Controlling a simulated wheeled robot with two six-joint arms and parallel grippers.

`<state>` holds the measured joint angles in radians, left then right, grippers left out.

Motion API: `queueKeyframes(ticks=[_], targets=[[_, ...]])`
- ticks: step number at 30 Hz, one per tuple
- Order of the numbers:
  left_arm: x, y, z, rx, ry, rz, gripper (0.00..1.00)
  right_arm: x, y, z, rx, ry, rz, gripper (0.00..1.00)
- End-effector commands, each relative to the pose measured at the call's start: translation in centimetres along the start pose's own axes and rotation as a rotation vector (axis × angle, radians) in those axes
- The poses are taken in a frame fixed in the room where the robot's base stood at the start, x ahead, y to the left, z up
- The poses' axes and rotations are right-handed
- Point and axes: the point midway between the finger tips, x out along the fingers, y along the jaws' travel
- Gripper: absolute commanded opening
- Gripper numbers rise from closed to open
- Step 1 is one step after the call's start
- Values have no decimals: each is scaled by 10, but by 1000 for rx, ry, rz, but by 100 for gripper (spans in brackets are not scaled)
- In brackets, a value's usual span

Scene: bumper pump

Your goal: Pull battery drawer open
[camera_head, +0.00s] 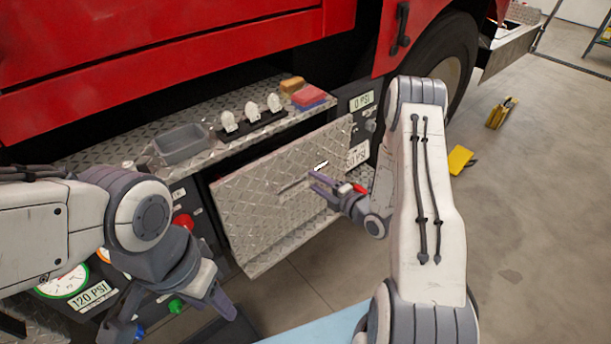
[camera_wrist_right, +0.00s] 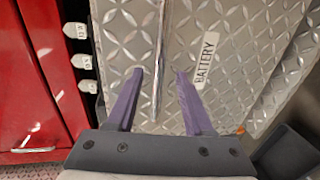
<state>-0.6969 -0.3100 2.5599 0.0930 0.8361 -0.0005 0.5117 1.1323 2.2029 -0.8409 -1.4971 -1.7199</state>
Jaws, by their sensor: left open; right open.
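The battery drawer front is a diamond-plate panel (camera_head: 258,215) below the bumper step in the head view. Its BATTERY label (camera_wrist_right: 206,60) shows in the right wrist view. A thin metal bar handle (camera_wrist_right: 157,55) crosses the panel. My right gripper (camera_wrist_right: 158,74) is open, with one purple finger on each side of the handle's end and gaps to both. In the head view my right gripper (camera_head: 325,188) is at the panel's right part. My left gripper (camera_head: 175,312) is open and empty, low at the left near the gauges. I cannot tell how far out the drawer stands.
On the step are a grey tray (camera_head: 181,143), white switches (camera_head: 252,112) and red and blue blocks (camera_head: 310,97). A gauge (camera_head: 64,282) and a green knob (camera_head: 176,306) are near my left gripper. Yellow items (camera_head: 461,160) lie on the open floor at right.

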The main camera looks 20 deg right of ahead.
Motion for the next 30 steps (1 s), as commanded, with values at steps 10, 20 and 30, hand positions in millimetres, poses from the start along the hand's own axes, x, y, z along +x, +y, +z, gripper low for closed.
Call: queueKeyframes(ticks=[10,20,30], targets=[[-5,0,0,0,0,0,50,49,0,0,0,0,-1,52],[-5,0,0,0,0,0,50,53,0,0,1,-1,-1,52],[-5,0,0,0,0,0,50,53,0,0,1,-1,-2,0]])
